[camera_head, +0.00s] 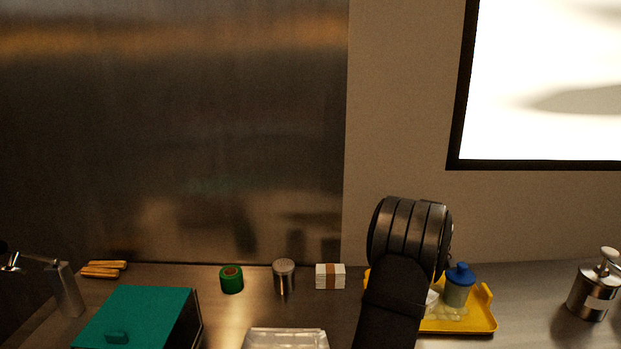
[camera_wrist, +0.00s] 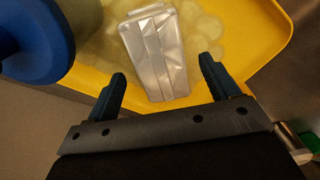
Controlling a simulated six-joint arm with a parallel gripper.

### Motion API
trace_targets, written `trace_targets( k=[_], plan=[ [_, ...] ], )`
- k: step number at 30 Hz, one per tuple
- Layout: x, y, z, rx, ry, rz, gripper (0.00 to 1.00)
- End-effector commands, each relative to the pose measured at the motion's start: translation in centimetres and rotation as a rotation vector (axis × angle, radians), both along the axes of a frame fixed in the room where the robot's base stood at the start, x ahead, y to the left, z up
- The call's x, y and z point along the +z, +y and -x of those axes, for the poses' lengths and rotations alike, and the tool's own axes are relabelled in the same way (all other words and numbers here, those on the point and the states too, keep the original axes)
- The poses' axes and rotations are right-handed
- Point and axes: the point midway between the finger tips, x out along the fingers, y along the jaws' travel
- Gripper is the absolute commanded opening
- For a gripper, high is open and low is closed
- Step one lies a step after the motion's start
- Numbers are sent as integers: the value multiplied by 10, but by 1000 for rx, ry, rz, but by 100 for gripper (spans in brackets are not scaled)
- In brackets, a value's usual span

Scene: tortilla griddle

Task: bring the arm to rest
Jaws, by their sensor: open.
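My gripper (camera_wrist: 162,69) shows in the wrist view with its two dark blue fingers spread apart and nothing held between them. A silver foil-like packet (camera_wrist: 153,50) lies on the yellow tray (camera_wrist: 230,22), in line with the gap between the fingers. Whether the fingertips touch the tray is hard to tell. In the head view my dark arm rises in front of the yellow tray (camera_head: 489,309) and hides its left part. The gripper itself is hidden there behind the arm.
A blue-lidded jar (camera_head: 459,286) stands on the tray. To the left are a white stack with a brown band (camera_head: 330,276), a metal shaker (camera_head: 284,276), a green roll (camera_head: 231,279) and a teal box (camera_head: 137,311). A metal pump bottle (camera_head: 590,291) stands far right.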

Motion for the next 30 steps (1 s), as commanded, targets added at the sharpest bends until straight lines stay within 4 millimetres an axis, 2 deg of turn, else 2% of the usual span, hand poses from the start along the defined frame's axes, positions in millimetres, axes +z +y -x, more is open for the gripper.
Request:
trace_targets(
  k=[8,26,27,30],
  plan=[
    [-35,0,1,0,4,-2,81],
    [87,0,0,0,-3,2,81],
    [87,0,0,0,1,-1,81],
    [61,0,1,0,6,-3,81]
  ],
)
